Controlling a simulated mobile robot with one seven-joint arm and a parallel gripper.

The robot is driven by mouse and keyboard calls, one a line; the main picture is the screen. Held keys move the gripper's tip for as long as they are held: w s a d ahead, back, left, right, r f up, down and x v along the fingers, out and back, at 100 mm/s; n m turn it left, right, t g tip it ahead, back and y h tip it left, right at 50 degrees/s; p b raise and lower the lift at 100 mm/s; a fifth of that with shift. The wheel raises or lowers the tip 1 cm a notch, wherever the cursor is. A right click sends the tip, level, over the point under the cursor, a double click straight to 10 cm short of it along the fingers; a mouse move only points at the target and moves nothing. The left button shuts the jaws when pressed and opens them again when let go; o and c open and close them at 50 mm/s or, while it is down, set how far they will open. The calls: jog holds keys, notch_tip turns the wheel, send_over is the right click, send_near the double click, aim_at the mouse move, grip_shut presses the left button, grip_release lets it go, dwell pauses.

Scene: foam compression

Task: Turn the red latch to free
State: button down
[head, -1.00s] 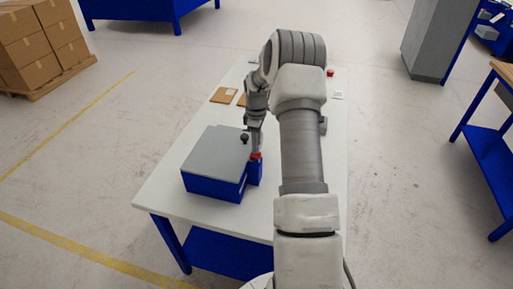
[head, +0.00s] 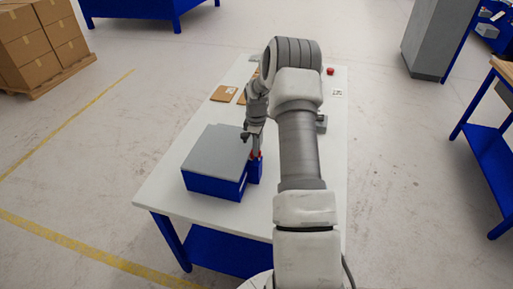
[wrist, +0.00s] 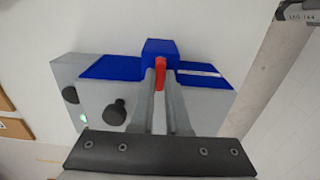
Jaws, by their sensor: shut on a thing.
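The red latch (wrist: 160,72) sits on a small blue block (wrist: 160,46) at the side of a blue box with a grey lid (head: 215,150). In the wrist view my gripper (wrist: 161,70) is shut on the latch, one grey finger on each side of it. The latch points along the fingers there. In the head view my gripper (head: 257,150) comes down from above at the box's right side. Only bits of the red latch (head: 259,154) show between the fingers.
Brown flat pieces (head: 224,94) and a red button (head: 330,71) lie farther back on the white table (head: 180,185).

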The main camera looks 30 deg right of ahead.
jog(key=shift+f+m+b, duration=0.1)
jog(key=shift+m+b, duration=0.25)
jog(key=shift+m, duration=0.05)
jog(key=m+b, duration=0.2)
jog(key=m, duration=0.1)
jog(key=shift+w+d, duration=0.1)
jog(key=m+b, duration=0.3)
jog(key=m, duration=0.2)
jog(key=shift+d, duration=0.15)
jog(key=m+b, duration=0.1)
jog(key=m, duration=0.3)
jog(key=shift+d+m, duration=0.1)
jog(key=shift+m, duration=0.3)
jog(key=m+b, duration=0.1)
jog(key=m, duration=0.3)
jog(key=shift+d, duration=0.1)
jog(key=shift+m, duration=0.3)
jog(key=c, duration=0.9)
grip_release()
